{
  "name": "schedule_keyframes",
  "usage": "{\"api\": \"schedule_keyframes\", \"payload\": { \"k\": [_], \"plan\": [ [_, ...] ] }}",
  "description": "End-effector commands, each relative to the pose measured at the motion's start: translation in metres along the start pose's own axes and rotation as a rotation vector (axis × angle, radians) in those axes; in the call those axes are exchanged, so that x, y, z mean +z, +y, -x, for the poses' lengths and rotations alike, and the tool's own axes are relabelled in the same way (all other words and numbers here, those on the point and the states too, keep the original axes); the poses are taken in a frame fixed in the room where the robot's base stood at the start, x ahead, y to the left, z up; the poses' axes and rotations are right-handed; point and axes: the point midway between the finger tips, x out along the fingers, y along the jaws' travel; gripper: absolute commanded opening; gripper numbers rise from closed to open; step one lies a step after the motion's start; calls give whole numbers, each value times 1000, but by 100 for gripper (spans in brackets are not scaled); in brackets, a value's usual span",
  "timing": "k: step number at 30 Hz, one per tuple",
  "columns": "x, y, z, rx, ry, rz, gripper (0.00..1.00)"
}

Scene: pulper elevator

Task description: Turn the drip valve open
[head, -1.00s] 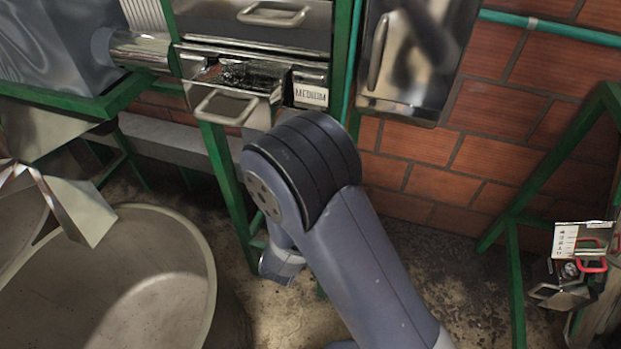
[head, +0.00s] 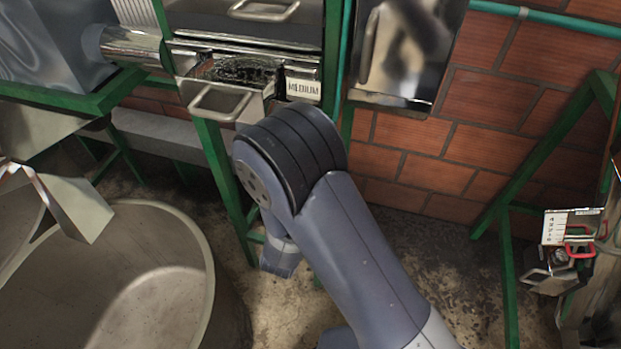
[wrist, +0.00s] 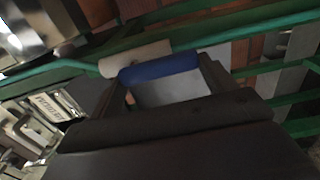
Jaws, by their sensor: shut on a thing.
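In the wrist view, the dark fingers of my gripper (wrist: 163,76) reach away from the camera. They are shut on a blue cylindrical grip (wrist: 160,68), which lies across between the fingertips. A pale, whitish cylinder (wrist: 132,58) sits right beside it. The blue grip looks like the handle of the drip valve, but the valve body is hidden, and I cannot tell how far it is turned. In the head view, my own arm covers the middle, and neither my gripper nor the blue grip shows.
A steel drawer unit with a MEDIUM label (head: 303,89) stands on a green frame. A steel wall box (head: 404,60) hangs right of it. A large grey tub (head: 120,290) is at lower left. A green frame (head: 510,250) and a red-handled fitting (head: 580,248) are at right.

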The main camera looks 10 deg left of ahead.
Motion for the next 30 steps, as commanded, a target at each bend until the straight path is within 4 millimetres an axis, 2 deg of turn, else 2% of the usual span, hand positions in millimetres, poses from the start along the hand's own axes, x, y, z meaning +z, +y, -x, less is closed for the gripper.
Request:
{"api": "schedule_keyframes", "payload": {
  "k": [1,2,9,16,20,30],
  "plan": [
    [0,-1,0,-1,2,5,38],
    [0,-1,0,-1,2,5,81],
    [0,0,0,-1,1,3,100],
    [0,0,1,0,1,1,100],
    [-1,-1,9,-1,3,1,100],
    [-2,-2,67,-1,6,1,100]
  ]
}}
